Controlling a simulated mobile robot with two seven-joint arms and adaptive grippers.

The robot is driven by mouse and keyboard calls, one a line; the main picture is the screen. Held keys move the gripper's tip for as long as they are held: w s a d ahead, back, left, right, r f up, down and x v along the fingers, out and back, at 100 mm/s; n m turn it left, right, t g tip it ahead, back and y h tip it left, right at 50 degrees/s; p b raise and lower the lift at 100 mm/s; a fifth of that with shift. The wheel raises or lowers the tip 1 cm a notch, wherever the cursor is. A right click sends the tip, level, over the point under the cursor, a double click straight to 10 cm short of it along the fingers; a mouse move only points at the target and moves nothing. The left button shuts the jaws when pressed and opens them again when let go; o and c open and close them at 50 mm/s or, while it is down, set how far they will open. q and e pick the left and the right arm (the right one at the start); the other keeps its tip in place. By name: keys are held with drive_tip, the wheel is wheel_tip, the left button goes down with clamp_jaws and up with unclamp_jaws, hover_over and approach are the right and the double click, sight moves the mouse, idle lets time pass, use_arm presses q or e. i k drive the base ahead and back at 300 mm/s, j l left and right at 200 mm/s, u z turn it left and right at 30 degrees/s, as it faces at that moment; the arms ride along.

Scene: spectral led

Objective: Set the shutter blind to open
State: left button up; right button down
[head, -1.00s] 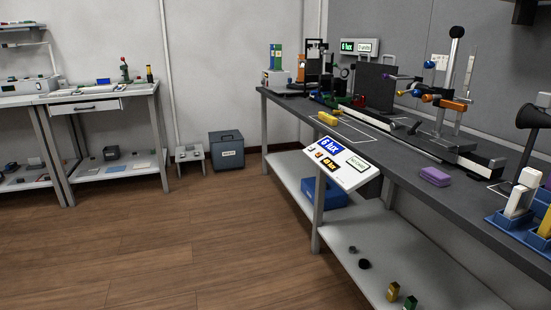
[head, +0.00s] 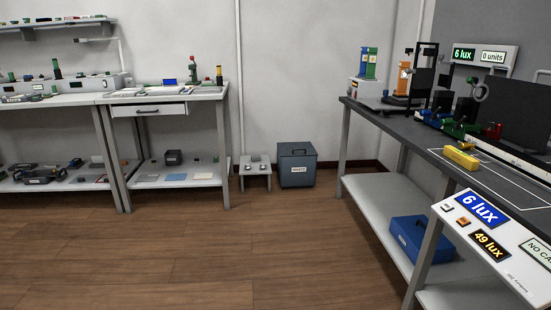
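I cannot tell for sure which part is the shutter blind. On the right bench stand optical parts: a large dark panel (head: 519,115), a round ring on a stand (head: 481,92), and a black-and-orange stand (head: 404,84). Green and blue blocks (head: 452,127) sit low on the rail beside the panel. A sloped panel (head: 494,238) on the bench front reads 6 lux and 49 lux. A wall display (head: 480,56) reads 6 lux and 0 units. Neither of my grippers is in view.
The right bench (head: 440,148) has a yellow block (head: 461,158) on its top and a blue box (head: 421,238) on its lower shelf. A grey box (head: 297,165) and a small stool (head: 255,172) stand at the wall. Wooden floor (head: 230,250) lies clear in front.

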sight(424, 77)
drive_tip(key=i+j+z, duration=0.1)
drive_tip(key=i, duration=0.4)
drive_tip(key=i+j+z, duration=0.1)
drive_tip(key=i, duration=0.45)
drive_tip(key=i+j, duration=0.2)
drive_tip(key=i, duration=0.3)
drive_tip(key=i+j+z, duration=0.1)
drive_tip(key=i+z, duration=0.15)
drive_tip(key=z, duration=0.2)
drive_tip(key=i+j+z, duration=0.2)
drive_tip(key=z, duration=0.3)
drive_tip(key=i+j+z, duration=0.25)
drive_tip(key=z, duration=0.2)
